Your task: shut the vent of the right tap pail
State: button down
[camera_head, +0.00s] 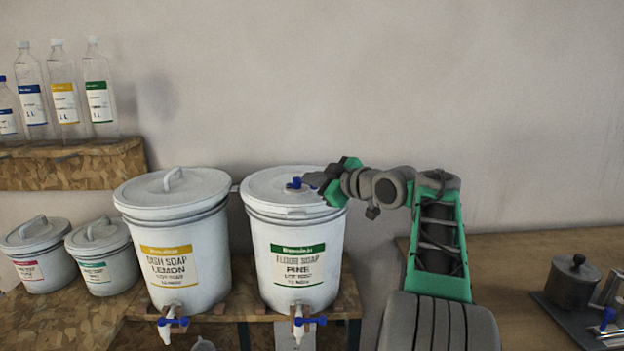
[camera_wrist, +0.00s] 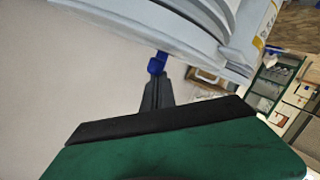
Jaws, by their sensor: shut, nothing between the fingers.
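The right tap pail (camera_head: 297,240) is white with a green "Floor Soap Pine" label and a blue-handled tap (camera_head: 303,322) low on its front. Its lid (camera_head: 262,186) is on, with a small blue vent (camera_head: 294,184) on top. My gripper (camera_head: 314,181) is above the lid's right side, just right of the vent. In the wrist view, the shut fingers (camera_wrist: 155,84) point at the blue vent (camera_wrist: 157,63), with their tips touching or nearly touching it. Nothing shows between the fingers. I cannot tell whether the vent is open or shut.
The left tap pail (camera_head: 172,235), with a yellow "Lemon" label, stands close on the left. Two small lidded pails (camera_head: 102,257) (camera_head: 38,265) are farther left. Bottles (camera_head: 66,95) stand on a shelf (camera_head: 75,167). A dark pot (camera_head: 572,285) sits on the right counter (camera_head: 500,275).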

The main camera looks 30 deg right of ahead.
jog(key=shift+d, duration=0.4)
jog(key=shift+w+d, duration=0.2)
jog(key=shift+d, duration=0.35)
jog(key=shift+w+d+p, duration=0.2)
jog(key=shift+w+d, duration=0.15)
jog(key=shift+d, duration=0.2)
jog(key=shift+w+d+p, duration=0.2)
jog(key=shift+w+d, duration=0.15)
jog(key=shift+d, duration=0.2)
jog(key=shift+w+d+f, duration=0.1)
jog(key=shift+d, duration=0.1)
